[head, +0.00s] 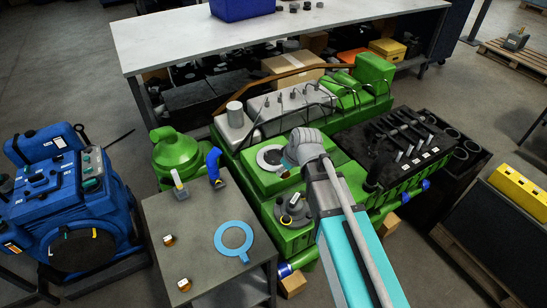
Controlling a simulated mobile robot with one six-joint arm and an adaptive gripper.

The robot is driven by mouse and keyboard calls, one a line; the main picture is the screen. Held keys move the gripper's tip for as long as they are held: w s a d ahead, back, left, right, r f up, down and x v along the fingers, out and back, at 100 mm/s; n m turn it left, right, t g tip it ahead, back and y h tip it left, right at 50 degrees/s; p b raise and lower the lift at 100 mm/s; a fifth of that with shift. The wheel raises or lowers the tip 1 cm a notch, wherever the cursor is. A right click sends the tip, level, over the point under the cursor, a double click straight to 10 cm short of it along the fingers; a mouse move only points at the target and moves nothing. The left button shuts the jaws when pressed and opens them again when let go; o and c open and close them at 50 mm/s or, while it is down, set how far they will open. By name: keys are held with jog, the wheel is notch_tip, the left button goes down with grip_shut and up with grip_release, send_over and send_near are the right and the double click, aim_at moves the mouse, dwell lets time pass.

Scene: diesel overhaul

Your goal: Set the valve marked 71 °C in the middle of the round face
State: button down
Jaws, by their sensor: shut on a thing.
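The round face (264,157), a pale ring with a darker middle, lies on top of a green housing on the engine. My gripper (286,169) is at its right edge, below my grey wrist. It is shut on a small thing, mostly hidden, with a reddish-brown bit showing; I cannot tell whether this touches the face. Two small valves with brass and white parts stand on the grey side table, one at its left (168,240) and one near its front (184,285). No temperature marks are readable.
A light-blue ring gasket (220,240) lies on the side table (205,268). A grey round part with posts (292,207) sits on the engine, close to my arm. Thin pipes rise behind the face.

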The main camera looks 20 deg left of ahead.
jog(key=s+a+r+m+t+p, duration=0.1)
jog(key=s+a+r+m+p, duration=0.1)
jog(key=a+r+p, duration=0.5)
jog(key=shift+a+m, duration=0.25)
jog(key=shift+m, duration=0.05)
jog(key=shift+w, duration=0.1)
jog(key=w+f+b, duration=0.3)
jog(key=w, duration=0.1)
jog(key=w+f+b, duration=0.3)
jog(key=w, duration=0.1)
jog(key=w+f+b, duration=0.3)
jog(key=w, duration=0.2)
dwell(0.4)
jog(key=shift+w, duration=0.1)
